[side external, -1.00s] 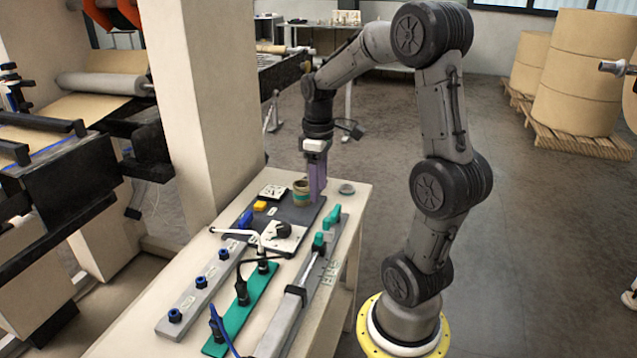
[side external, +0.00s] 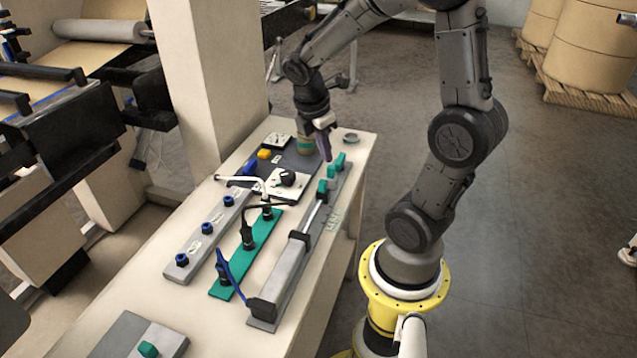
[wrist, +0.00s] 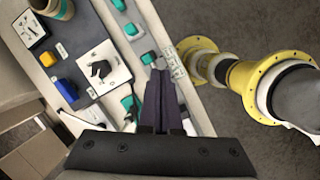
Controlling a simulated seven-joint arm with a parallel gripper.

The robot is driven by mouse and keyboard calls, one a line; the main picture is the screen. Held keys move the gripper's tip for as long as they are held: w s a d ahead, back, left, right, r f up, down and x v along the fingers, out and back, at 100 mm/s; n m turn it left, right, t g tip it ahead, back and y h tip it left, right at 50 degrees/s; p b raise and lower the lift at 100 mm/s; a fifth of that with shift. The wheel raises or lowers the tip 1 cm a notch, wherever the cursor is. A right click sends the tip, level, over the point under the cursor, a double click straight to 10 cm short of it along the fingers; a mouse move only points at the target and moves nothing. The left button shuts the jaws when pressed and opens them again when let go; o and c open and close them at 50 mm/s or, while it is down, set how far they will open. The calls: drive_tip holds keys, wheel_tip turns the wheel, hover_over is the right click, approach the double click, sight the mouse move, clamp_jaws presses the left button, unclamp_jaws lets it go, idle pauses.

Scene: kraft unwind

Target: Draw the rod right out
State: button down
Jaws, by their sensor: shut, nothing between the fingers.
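The rod (side external: 314,213) is a thin pale bar running out of a grey cylinder body (side external: 280,275) through a black collar (side external: 299,238). A green block (side external: 322,187) is at its far end. Further green pieces (side external: 340,159) stand beyond on the same grey rail. My gripper (side external: 327,157) is above the rail's far end, tilted, its dark purple fingers shut and empty. In the wrist view the closed fingertips (wrist: 160,73) are close to a green piece (wrist: 150,58); I cannot tell if they touch. Another green piece (wrist: 130,103) is left of the fingers.
A green strip (side external: 245,250) with black fittings and a cable runs alongside. A pillar (side external: 205,90) stands behind the table.

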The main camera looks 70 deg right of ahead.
drive_tip(key=w+a+f+n+t+h, duration=0.1)
drive_tip(key=a+n, duration=0.5)
drive_tip(key=a, duration=0.1)
approach(321, 196)
drive_tip(key=shift+n, duration=0.4)
drive_tip(key=a+f, duration=0.1)
drive_tip(key=f, duration=0.1)
drive_tip(key=a+f, duration=0.1)
drive_tip(key=a, duration=0.1)
drive_tip(key=shift+s+f, duration=0.25)
drive_tip(key=shift+f, duration=0.15)
drive_tip(key=shift+w+d, duration=0.1)
drive_tip(key=shift+d, duration=1.95)
drive_tip(key=shift+d, duration=2.25)
